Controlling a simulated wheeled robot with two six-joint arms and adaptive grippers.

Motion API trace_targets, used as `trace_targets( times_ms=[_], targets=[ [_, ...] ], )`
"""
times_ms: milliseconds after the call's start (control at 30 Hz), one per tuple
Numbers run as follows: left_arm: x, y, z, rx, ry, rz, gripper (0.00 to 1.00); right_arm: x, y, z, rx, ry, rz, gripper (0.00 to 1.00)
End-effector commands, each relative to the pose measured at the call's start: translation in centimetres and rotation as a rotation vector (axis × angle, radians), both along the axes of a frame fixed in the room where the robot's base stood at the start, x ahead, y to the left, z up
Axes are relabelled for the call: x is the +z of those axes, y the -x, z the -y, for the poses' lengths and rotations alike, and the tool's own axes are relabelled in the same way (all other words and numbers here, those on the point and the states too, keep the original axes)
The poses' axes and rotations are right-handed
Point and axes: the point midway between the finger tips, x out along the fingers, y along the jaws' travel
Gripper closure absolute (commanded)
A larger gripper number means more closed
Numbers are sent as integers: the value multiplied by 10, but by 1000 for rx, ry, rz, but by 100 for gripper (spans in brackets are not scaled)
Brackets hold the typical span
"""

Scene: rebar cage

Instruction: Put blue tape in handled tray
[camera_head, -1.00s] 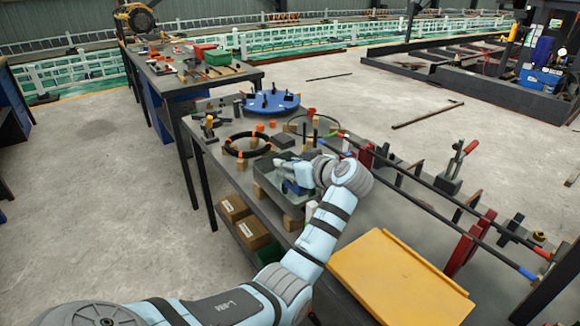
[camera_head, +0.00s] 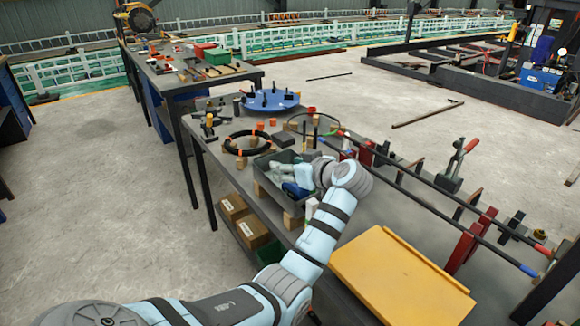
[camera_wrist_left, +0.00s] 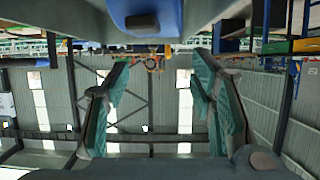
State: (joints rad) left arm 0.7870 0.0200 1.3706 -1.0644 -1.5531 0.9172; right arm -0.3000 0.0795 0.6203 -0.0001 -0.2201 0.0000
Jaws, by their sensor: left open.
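The grey tray (camera_head: 272,187) stands on wooden blocks on the near bench. A dark blue item (camera_head: 294,190), likely the blue tape, shows in it, partly hidden by my wrist. My left gripper (camera_head: 277,168) lies low over the tray, its fingers pointing left. In the left wrist view my left gripper (camera_wrist_left: 158,75) has its two teal fingers wide apart with nothing between them. A blue item with a dark patch (camera_wrist_left: 145,18) shows at the top of that view, outside the fingers. The tray's handle cannot be made out. My right gripper is not in view.
A black ring (camera_head: 247,143) lies left of the tray and a round blue stand (camera_head: 270,102) is behind it. Long bars in red supports (camera_head: 470,240) run along the right. A yellow panel (camera_head: 400,275) lies in front.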

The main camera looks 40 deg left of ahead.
Motion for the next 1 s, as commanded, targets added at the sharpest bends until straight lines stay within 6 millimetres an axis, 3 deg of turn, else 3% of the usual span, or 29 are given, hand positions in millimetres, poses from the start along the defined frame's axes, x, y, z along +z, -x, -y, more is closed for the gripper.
trace_targets(
  times_ms=[133, 400, 533, 667, 1000],
  targets=[
    [16, 1, 5, -2, 2, 2, 50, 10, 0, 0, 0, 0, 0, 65],
    [43, 21, 74, -4, 5, 2, 50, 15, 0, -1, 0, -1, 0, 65],
    [53, 29, 97, -1, 3, 1, 50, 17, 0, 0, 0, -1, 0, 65],
    [57, 32, 106, 0, 1, 0, 50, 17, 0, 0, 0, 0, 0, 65],
    [57, 33, 106, 0, 0, 0, 50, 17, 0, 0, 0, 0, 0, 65]
  ],
)
